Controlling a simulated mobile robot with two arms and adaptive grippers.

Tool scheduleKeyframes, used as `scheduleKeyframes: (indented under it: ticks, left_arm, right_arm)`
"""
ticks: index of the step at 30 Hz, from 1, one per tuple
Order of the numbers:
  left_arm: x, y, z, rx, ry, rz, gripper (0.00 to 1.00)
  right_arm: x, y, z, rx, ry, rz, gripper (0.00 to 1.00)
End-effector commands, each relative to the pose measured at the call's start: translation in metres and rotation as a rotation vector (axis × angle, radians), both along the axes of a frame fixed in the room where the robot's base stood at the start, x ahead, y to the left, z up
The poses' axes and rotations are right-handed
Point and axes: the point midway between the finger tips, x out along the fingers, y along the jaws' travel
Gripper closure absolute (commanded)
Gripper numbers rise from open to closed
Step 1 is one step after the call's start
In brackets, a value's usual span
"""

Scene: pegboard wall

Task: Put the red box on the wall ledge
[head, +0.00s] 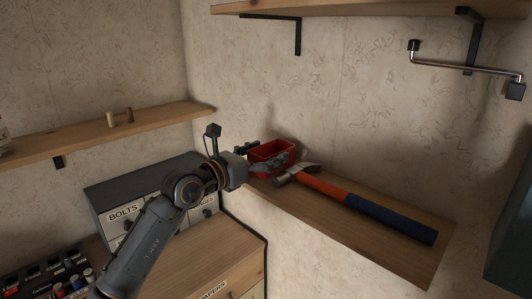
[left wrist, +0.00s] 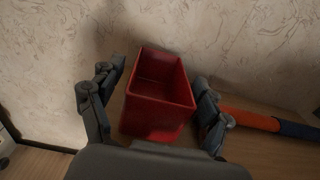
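The red box (head: 270,148) is an open-topped bin at the left end of the wooden wall ledge (head: 345,232), close to the wall. It looks upright on the ledge, though its base is partly hidden in the head view. My left gripper (head: 262,160) reaches it from the left. In the left wrist view the red box (left wrist: 158,105) stands empty between the two spread fingers of the left gripper (left wrist: 158,85), with a gap on each side. My right gripper is not in view.
A hammer (head: 330,190) with an orange and blue handle lies on the ledge, its head close beside the box. A second shelf (head: 80,137) is on the left wall. A labelled drawer unit (head: 120,195) stands below. A metal bar (head: 465,68) is mounted upper right.

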Motion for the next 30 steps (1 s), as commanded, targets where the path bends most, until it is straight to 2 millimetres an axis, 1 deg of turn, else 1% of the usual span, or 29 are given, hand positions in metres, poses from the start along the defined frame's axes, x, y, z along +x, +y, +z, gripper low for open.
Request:
scheduleKeyframes:
  ticks: [7, 10, 12, 17, 24, 30]
  left_arm:
    - [0.0, 0.0, 0.001, 0.0, 0.0, 0.0, 0.2]
    - [0.0, 0.0, 0.005, 0.0, -0.001, 0.0, 0.2]
    - [-0.003, 0.005, 0.002, 0.0, -0.001, 0.002, 0.2]
    - [-0.023, 0.023, 0.0, 0.002, -0.004, 0.001, 0.2]
    - [-0.059, 0.061, -0.001, 0.003, -0.001, 0.003, 0.2]
    - [-0.079, 0.08, 0.001, 0.001, 0.0, 0.002, 0.2]
  right_arm:
    - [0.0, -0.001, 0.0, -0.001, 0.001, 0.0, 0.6]
    - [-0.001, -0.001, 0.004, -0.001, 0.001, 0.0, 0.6]
    - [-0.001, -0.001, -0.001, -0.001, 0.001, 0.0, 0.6]
    - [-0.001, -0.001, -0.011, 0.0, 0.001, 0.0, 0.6]
    - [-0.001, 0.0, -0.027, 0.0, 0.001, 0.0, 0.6]
    - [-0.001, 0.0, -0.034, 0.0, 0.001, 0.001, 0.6]
